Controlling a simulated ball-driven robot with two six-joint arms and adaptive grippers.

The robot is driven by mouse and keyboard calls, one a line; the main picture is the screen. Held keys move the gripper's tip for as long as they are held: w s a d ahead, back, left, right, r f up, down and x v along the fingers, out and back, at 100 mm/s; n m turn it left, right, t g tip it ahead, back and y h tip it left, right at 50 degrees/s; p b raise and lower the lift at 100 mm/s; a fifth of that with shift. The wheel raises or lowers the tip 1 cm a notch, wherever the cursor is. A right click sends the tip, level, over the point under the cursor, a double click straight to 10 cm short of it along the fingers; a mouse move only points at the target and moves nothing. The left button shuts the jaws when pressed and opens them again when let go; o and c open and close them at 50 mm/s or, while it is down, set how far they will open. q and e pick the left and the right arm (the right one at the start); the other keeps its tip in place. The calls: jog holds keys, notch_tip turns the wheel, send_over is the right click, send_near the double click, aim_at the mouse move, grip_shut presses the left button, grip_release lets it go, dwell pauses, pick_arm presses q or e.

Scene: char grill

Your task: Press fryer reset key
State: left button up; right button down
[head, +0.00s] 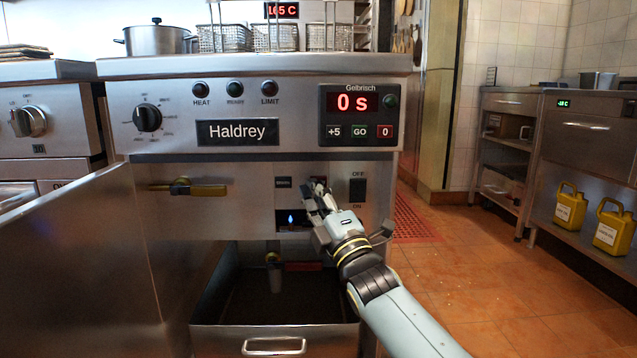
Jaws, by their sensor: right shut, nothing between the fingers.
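The fryer (285,63) stands in front of me with a steel front and a "Haldrey" plate. A black OFF/ON switch (357,190) is just right of the fingers. A small window with a blue flame (290,220) is to the left of the gripper. My left gripper is not in view.
An open steel door (80,260) fills the lower left. A brass-coloured valve handle (188,188) sticks out on the panel's left. An open drawer (275,338) lies below the gripper. Above are a timer panel reading 0 s (360,115) and a dial (147,118).

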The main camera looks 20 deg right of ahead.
jog(key=s+p, duration=0.1)
jog(key=s, duration=0.1)
jog(key=s+a+p, duration=0.1)
jog(key=s, duration=0.1)
jog(key=shift+s+a, duration=0.15)
jog(key=shift+s, duration=0.25)
dwell(0.5)
